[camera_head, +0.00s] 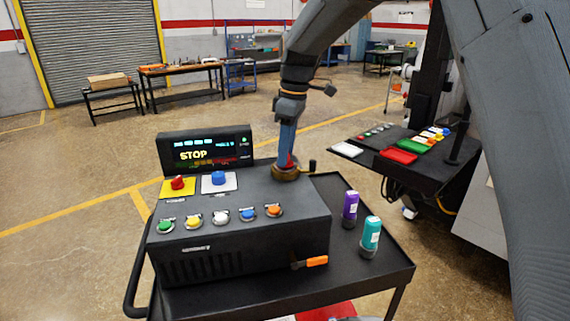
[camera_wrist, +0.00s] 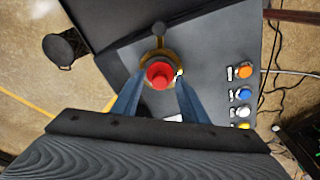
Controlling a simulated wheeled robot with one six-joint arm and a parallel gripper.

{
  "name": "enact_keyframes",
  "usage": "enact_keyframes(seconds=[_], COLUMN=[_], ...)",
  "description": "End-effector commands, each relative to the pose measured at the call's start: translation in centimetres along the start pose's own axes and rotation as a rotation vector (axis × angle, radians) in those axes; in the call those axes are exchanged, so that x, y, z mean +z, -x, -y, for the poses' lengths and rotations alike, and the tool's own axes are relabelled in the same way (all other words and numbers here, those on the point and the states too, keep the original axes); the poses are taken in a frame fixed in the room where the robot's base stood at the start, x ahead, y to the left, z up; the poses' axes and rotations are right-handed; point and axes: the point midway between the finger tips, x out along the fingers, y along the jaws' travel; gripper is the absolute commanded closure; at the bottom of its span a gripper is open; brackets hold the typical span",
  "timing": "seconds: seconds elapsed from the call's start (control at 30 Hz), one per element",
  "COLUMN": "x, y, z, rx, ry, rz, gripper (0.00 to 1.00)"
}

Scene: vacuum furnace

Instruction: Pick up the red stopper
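The red stopper (camera_wrist: 160,74) sits upright in a brass-coloured ring (camera_wrist: 146,60) on the dark control box. In the head view only a little of the stopper (camera_head: 291,161) shows beside my finger, above the ring (camera_head: 285,174). My gripper (camera_wrist: 160,82) points down at the stopper, with one blue-grey finger on each side of it. The fingers are apart, with small gaps between them and the stopper in the wrist view. In the head view my gripper (camera_head: 288,148) is right over the ring, and one finger hides part of the stopper.
The control box (camera_head: 240,240) carries coloured buttons (camera_head: 220,216), a red knob (camera_head: 177,183), a blue knob (camera_head: 218,178) and a display reading STOP (camera_head: 205,150). A purple bottle (camera_head: 350,208) and a teal bottle (camera_head: 370,236) stand right of it on the black cart (camera_head: 395,272).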

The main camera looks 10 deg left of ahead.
Motion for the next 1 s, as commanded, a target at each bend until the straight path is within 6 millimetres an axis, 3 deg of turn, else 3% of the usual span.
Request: enact_keyframes(seconds=[0.13, 0.37, 0.77, 1.0], x=[0.0, 0.0, -0.1, -0.6], y=[-0.1, 0.0, 0.3, 3.6], z=[0.0, 0.0, -0.1, -0.2], rx=[0.0, 0.0, 0.001, 0.005], ry=[0.0, 0.0, 0.0, 0.0], rz=[0.0, 0.0, -0.001, -0.003], gripper=[0.6, 0.99, 1.0, 1.0])
